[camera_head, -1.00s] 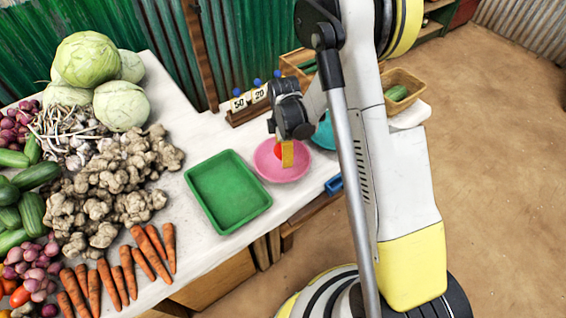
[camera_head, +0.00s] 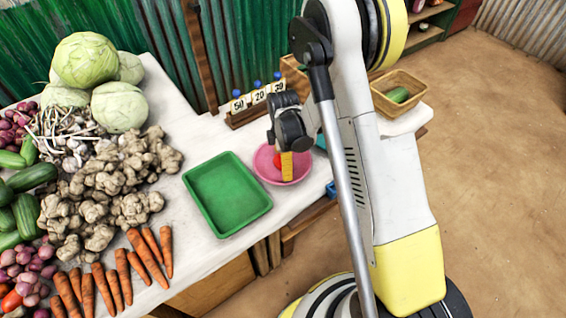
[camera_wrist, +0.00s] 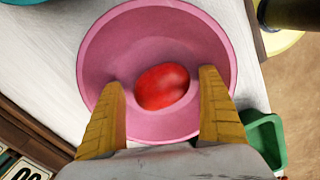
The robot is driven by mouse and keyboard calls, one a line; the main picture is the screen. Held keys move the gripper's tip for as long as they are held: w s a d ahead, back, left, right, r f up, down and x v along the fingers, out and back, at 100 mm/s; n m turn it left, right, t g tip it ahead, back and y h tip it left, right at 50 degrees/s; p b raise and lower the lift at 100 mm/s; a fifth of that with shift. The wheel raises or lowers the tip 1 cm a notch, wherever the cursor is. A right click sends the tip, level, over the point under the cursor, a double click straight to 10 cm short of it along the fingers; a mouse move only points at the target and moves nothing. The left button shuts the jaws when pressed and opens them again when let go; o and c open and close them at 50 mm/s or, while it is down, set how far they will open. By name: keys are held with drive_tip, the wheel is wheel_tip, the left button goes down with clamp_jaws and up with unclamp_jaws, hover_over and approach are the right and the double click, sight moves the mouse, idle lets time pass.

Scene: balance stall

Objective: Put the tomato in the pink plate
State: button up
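The pink plate (camera_head: 268,172) is a round, deep dish on the white table, right of the green tray. It fills the middle of the wrist view (camera_wrist: 150,25). The red tomato (camera_wrist: 162,86) lies inside the pink plate. In the head view the tomato (camera_head: 278,160) is mostly hidden behind my gripper. My gripper (camera_wrist: 162,92) is over the plate with its yellow fingers spread on either side of the tomato. A gap shows between each finger and the tomato. In the head view my gripper (camera_head: 287,166) points down into the plate.
An empty green tray (camera_head: 226,194) stands left of the plate. Ginger, carrots, cabbages and other vegetables crowd the table's left. A number-card rack (camera_head: 250,104) stands behind. A wooden tray (camera_head: 410,84) holding a green vegetable is at the right.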

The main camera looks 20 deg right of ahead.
wheel_tip(320, 180, up, 12)
drive_tip(key=p, duration=0.5)
drive_tip(key=shift+r, duration=0.15)
drive_tip(key=s+r+m+t, duration=0.2)
drive_tip(key=s+r+m, duration=0.15)
drive_tip(key=r, duration=0.75)
drive_tip(key=s+r+m+t, duration=0.5)
drive_tip(key=s+r+m, duration=0.6)
drive_tip(key=s, duration=0.5)
drive_tip(key=shift+r+m, duration=0.4)
drive_tip(key=shift+m, duration=0.85)
